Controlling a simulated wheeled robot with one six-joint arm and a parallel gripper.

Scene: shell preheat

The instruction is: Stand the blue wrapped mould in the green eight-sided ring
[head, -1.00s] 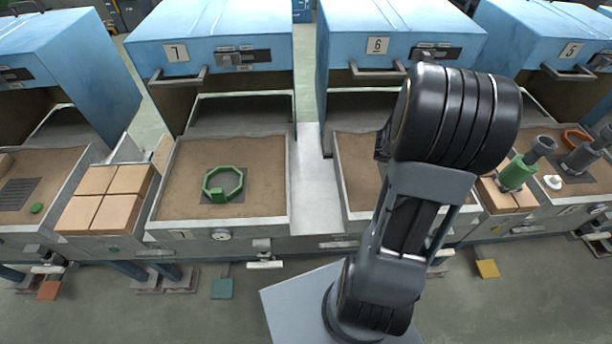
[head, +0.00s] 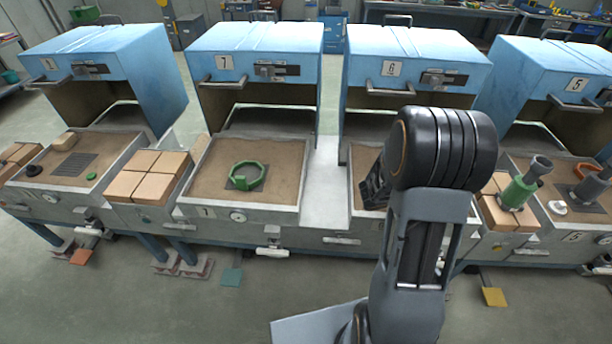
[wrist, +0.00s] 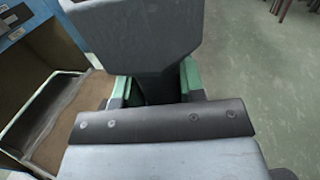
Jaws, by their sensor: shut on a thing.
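The green eight-sided ring (head: 246,176) lies on a dark square plate in the sand bed of the station marked 7, with its middle empty. My gripper (wrist: 157,88) is shut, its green-edged fingers on either side of a grey, flared piece (wrist: 140,35) that fills the top of the wrist view. This seems to be the held mould; its blue wrap is not clearly seen. In the head view my arm hides the gripper and the load, which are well to the right of the ring.
Sand bed 7 (head: 207,186) has a raised rim and an open blue hood (head: 256,55) behind it. Tan blocks (head: 146,178) stand to its left.

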